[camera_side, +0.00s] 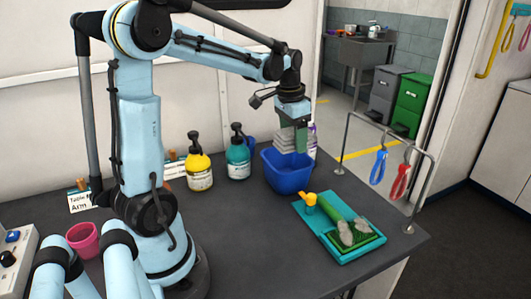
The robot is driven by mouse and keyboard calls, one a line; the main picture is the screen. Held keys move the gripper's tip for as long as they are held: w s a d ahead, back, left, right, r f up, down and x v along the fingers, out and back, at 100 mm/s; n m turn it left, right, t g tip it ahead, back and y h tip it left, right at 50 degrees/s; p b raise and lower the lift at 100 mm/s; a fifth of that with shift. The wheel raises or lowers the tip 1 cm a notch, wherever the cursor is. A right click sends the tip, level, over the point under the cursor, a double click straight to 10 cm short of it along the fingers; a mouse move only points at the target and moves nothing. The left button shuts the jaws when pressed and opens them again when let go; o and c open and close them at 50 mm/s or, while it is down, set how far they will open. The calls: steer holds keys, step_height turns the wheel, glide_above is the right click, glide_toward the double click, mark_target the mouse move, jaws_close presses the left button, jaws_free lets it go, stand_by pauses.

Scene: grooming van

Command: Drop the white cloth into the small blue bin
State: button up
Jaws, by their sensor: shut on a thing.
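The small blue bin (287,176) stands on the dark table, right of the teal bottle. My gripper (294,138) is directly above the bin and points down. It is shut on a folded, light grey-white cloth (285,141), which hangs at the bin's opening. The cloth's lower edge is close to the bin's back rim; I cannot tell whether it touches. The inside floor of the bin is hidden.
A yellow pump bottle (199,168) and a teal pump bottle (238,158) stand left of the bin. A teal tray (318,233) with a green-handled brush lies in front. A pink cup (84,237) is at left.

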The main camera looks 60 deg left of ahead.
steer(key=shift+a+f, duration=0.45)
steer(key=shift+a, duration=0.1)
steer(key=shift+f, duration=2.75)
steer(key=o, duration=1.3)
steer(key=shift+d, duration=0.1)
steer(key=shift+s+d, duration=0.1)
steer(key=r, duration=0.4)
steer(key=s+r, duration=0.1)
steer(key=r, duration=0.7)
steer(key=shift+s+a, duration=0.2)
steer(key=shift+a, duration=0.05)
